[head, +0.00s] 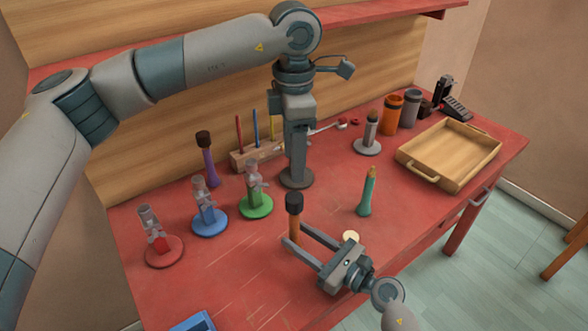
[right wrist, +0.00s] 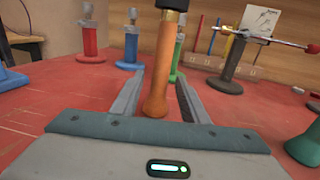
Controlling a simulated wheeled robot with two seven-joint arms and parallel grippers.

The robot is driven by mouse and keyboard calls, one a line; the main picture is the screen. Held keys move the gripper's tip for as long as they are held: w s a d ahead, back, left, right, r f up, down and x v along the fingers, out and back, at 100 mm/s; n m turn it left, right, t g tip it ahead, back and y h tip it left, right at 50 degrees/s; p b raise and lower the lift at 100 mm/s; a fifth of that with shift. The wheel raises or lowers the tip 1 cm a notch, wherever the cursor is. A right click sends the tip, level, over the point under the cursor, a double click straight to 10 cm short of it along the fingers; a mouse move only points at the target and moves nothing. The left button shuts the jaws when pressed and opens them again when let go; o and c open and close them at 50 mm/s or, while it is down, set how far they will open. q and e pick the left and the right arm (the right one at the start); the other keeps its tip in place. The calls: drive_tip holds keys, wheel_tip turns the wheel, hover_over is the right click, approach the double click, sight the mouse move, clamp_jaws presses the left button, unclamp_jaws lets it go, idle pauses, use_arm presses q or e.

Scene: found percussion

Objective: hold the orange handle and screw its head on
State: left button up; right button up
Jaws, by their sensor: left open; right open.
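The orange handle (head: 294,230) stands upright near the front of the red table, with a black head (head: 294,202) at its top. I cannot tell how tightly the two are joined. My right gripper (head: 294,234) is open, low over the table, with its fingers on either side of the handle. In the right wrist view the handle (right wrist: 160,75) stands between the fingers with gaps showing; the top of the head is cut off. My left gripper (head: 296,150) is open and empty, pointing down in front of a dark-based stand (head: 296,180), farther back than the handle.
Red (head: 164,252), blue (head: 209,222) and green (head: 257,206) stands are at the left. A purple handle (head: 210,168) stands behind them. A teal handle (head: 367,193) is right of the orange one. A wooden tray (head: 450,150) and an orange canister (head: 393,112) are at the right.

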use_arm(q)
wheel_tip(320, 180, down, 4)
drive_tip(key=b, duration=0.3)
drive_tip(key=shift+b, duration=0.4)
use_arm(e)
drive_tip(key=v, duration=1.3)
drive_tip(key=shift+s+d+f, duration=0.15)
drive_tip(key=shift+s+d, duration=0.1)
drive_tip(key=shift+d, duration=0.05)
use_arm(q)
drive_tip(key=shift+f, duration=0.15)
use_arm(e)
drive_tip(key=shift+s+d, duration=0.45)
drive_tip(key=shift+d, duration=0.05)
